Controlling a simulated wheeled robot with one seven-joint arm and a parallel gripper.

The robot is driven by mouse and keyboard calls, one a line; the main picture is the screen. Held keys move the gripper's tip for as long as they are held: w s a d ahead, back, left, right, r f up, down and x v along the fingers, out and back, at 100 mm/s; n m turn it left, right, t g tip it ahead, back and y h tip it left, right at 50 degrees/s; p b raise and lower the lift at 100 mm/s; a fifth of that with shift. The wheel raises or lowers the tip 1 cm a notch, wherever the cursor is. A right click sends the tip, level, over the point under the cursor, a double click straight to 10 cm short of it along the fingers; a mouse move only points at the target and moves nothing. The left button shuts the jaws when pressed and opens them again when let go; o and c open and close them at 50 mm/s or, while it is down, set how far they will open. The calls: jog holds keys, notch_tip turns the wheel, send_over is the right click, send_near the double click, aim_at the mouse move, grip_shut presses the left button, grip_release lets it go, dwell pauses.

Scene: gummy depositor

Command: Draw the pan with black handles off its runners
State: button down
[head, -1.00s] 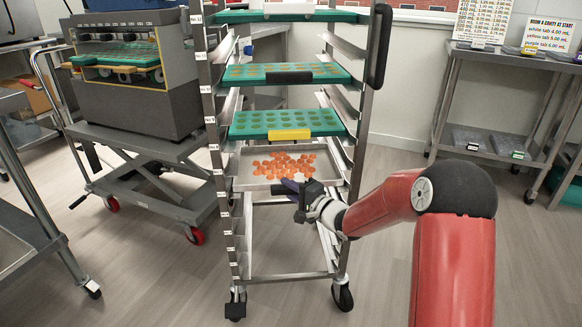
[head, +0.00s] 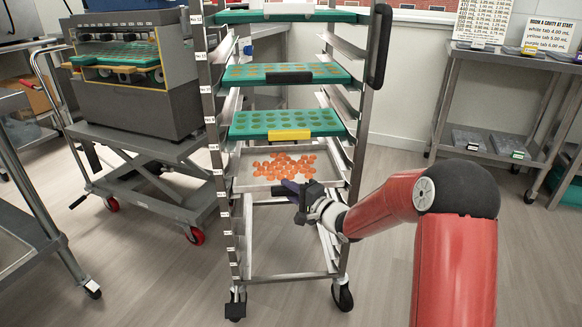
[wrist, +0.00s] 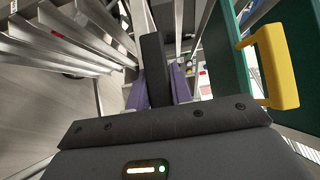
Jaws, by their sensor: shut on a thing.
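A shallow metal pan (head: 240,171) with orange gummies on it sits in the rack below the teal mold with the yellow tab. My gripper (head: 301,192) is at the front edge of this pan, right of its middle. In the wrist view, a black handle bar (wrist: 154,72) stands between my purple fingers, which are closed on it. My gripper and its wrist cover part of the pan's front edge in the head view. The pan still lies between the rack's side posts.
Teal molds with a yellow tab (head: 289,135) and a black tab (head: 289,78) sit on the runners above. The yellow tab (wrist: 276,65) is close right of my gripper in the wrist view. A grey machine on a wheeled cart (head: 150,160) stands left.

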jog(key=s+d+p, duration=0.2)
jog(key=s, duration=1.6)
jog(key=shift+s+d+r, duration=0.2)
jog(key=shift+s+d, duration=0.05)
jog(key=shift+s, duration=0.1)
jog(key=shift+r+p, duration=0.35)
jog(key=shift+p, duration=0.2)
dwell(0.4)
